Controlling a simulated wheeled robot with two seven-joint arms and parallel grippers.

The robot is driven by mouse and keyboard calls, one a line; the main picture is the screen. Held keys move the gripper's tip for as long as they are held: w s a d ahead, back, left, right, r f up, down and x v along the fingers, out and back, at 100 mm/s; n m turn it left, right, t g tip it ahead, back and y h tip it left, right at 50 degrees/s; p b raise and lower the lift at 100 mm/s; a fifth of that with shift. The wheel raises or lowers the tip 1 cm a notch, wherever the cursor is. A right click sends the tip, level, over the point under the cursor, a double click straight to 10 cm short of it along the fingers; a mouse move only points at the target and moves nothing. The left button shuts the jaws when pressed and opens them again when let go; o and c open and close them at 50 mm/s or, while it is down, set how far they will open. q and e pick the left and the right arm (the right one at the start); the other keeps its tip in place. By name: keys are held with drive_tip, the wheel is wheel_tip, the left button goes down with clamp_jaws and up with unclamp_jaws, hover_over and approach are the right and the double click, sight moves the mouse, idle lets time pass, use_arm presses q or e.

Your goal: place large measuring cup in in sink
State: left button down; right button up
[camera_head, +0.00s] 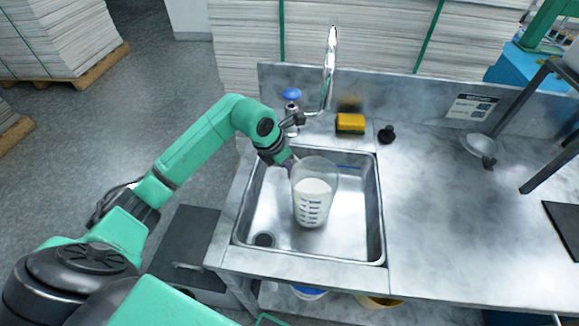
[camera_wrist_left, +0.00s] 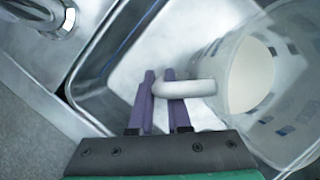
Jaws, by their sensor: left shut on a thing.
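The large measuring cup (camera_head: 314,195) is clear plastic with blue markings and a white area inside. It appears upright over the sink (camera_head: 350,241), a steel basin set in the counter; I cannot tell whether its base touches the bottom. My left gripper (camera_head: 286,158) reaches in from the left and is shut on the cup's handle. In the left wrist view the purple fingers (camera_wrist_left: 158,103) close around the white handle (camera_wrist_left: 195,88), with the cup body (camera_wrist_left: 265,75) to the right. My right gripper is not in view.
A chrome faucet (camera_head: 330,65) with a blue knob (camera_head: 291,94) stands behind the basin. A yellow sponge (camera_head: 350,123) and a black stopper (camera_head: 386,134) lie on the back ledge. The counter (camera_head: 450,220) right of the sink is mostly clear.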

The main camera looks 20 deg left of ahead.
use_arm(q)
drive_tip(key=shift+w+d+f, duration=0.1)
drive_tip(key=shift+f, duration=0.35)
drive_tip(key=c, duration=0.9)
unclamp_jaws()
drive_tip(key=shift+o, duration=0.2)
drive_tip(key=shift+r, duration=0.2)
drive_tip(key=b+v, duration=0.1)
drive_tip(key=v, duration=1.1)
